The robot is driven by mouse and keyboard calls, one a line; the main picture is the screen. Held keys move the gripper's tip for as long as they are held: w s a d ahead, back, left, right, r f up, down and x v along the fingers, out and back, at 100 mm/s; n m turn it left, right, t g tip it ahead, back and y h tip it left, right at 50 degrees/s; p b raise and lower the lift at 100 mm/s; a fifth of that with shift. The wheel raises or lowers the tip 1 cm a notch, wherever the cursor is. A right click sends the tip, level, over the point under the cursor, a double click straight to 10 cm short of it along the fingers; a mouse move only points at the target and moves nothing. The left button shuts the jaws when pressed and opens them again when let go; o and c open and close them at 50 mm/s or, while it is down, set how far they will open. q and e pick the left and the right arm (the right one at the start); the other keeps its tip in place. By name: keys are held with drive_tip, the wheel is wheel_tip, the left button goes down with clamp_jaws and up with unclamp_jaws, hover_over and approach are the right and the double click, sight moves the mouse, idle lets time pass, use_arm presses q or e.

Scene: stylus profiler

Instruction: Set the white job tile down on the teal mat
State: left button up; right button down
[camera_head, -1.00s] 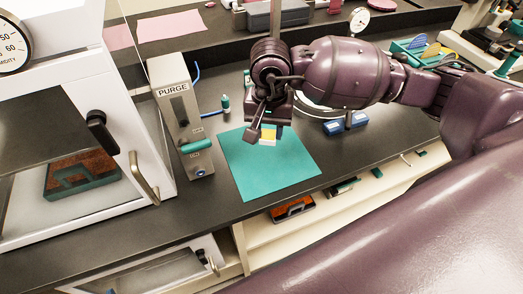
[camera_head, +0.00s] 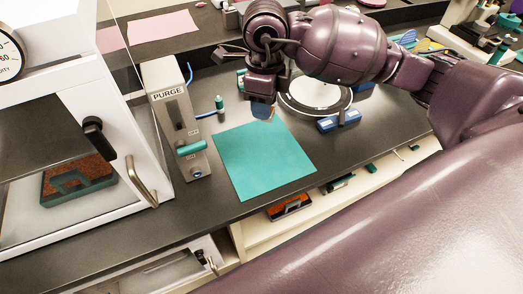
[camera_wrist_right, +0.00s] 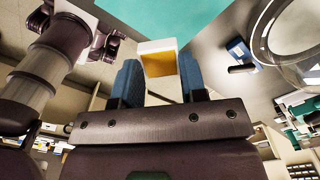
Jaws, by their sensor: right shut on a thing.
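My right gripper (camera_head: 263,110) is above the far edge of the teal mat (camera_head: 265,165) in the head view. In the right wrist view, its two blue fingers (camera_wrist_right: 160,84) are shut on the white job tile (camera_wrist_right: 153,46), which has a yellow patch. The tile projects beyond the fingertips. In the head view the tile is mostly hidden by the gripper. The mat lies flat and bare on the dark bench, and it also shows in the wrist view (camera_wrist_right: 185,14). My left gripper is out of view.
A round glass-like disc (camera_head: 315,92) and a blue block (camera_head: 338,121) lie to the right. The white cabinet (camera_head: 95,150) is at far left.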

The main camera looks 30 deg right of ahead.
sight(266, 160)
drive_tip(key=m, duration=0.1)
drive_tip(key=r+m, duration=0.1)
drive_tip(key=m, duration=0.3)
drive_tip(key=shift+w+d+r, duration=0.1)
drive_tip(key=shift+d+r, duration=0.1)
drive_tip(key=shift+r, duration=0.15)
drive_tip(key=m, duration=0.2)
drive_tip(key=r+m, duration=0.1)
drive_tip(key=m, duration=0.1)
drive_tip(key=shift+d+m, duration=0.2)
drive_tip(key=shift+m, duration=0.1)
wheel_tip(266, 160, down, 20)
drive_tip(key=shift+r+p, duration=0.15)
drive_tip(key=shift+p, duration=0.6)
drive_tip(key=shift+f, duration=0.25)
drive_tip(key=c, duration=0.7)
unclamp_jaws()
drive_tip(key=shift+r, duration=0.15)
